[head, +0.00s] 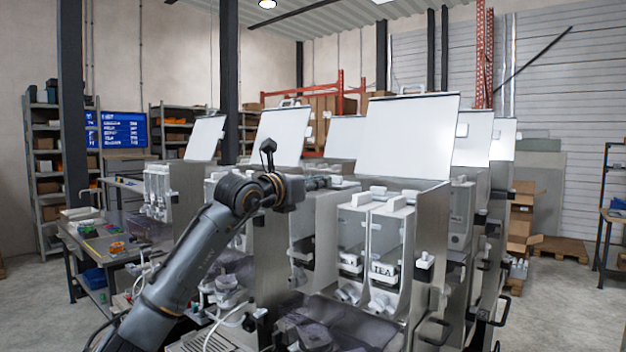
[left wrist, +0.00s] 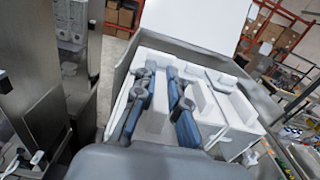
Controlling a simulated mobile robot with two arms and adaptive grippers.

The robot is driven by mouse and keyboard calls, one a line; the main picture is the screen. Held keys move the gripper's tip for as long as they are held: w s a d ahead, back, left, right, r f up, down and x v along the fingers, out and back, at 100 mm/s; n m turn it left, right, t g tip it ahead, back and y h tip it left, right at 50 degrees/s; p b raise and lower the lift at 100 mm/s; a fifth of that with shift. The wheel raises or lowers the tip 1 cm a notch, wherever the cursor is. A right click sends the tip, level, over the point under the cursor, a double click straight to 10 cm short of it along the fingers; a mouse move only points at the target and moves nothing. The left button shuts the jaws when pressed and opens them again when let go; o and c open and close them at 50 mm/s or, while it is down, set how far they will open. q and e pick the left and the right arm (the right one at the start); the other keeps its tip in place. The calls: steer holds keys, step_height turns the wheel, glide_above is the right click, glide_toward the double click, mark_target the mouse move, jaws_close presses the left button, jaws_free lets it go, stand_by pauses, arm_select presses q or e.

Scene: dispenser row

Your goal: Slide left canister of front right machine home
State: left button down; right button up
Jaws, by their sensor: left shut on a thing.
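The front right machine (head: 426,225) has its white lid raised. Two clear canisters with white tops stand in it: the left canister (head: 352,228) and the right canister (head: 388,238), whose lower label reads TEA. My left gripper (head: 322,182) reaches in from the left at the height of the canister tops; its fingertips are hard to make out there. In the left wrist view my left gripper (left wrist: 160,72) has its two dark blue fingers on either side of the left canister's white top (left wrist: 156,118). The right canister (left wrist: 222,105) is beside it. How far in the left canister sits is unclear. My right gripper is not in view.
Other machines with raised lids stand to the left (head: 280,135) and behind. A workbench (head: 100,235) with small parts is at the far left. Cardboard boxes (head: 522,205) stand at the right, with open floor in front. The raised lid (left wrist: 197,32) borders the canisters.

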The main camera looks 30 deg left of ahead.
mark_target(323, 190)
arm_select(q)
steer(key=shift+w+r, duration=0.1)
steer(key=shift+w, duration=0.1)
stand_by(0.3)
steer(key=shift+w+f, duration=0.8)
steer(key=shift+f, duration=0.05)
steer(key=shift+s, duration=0.1)
steer(key=shift+f+b, duration=0.5)
steer(key=shift+b, duration=0.3)
steer(key=c, duration=1.3)
jaws_free()
steer(key=shift+d, duration=0.1)
steer(key=shift+f, duration=0.15)
steer(key=s, duration=1.2)
steer(key=shift+a, duration=0.45)
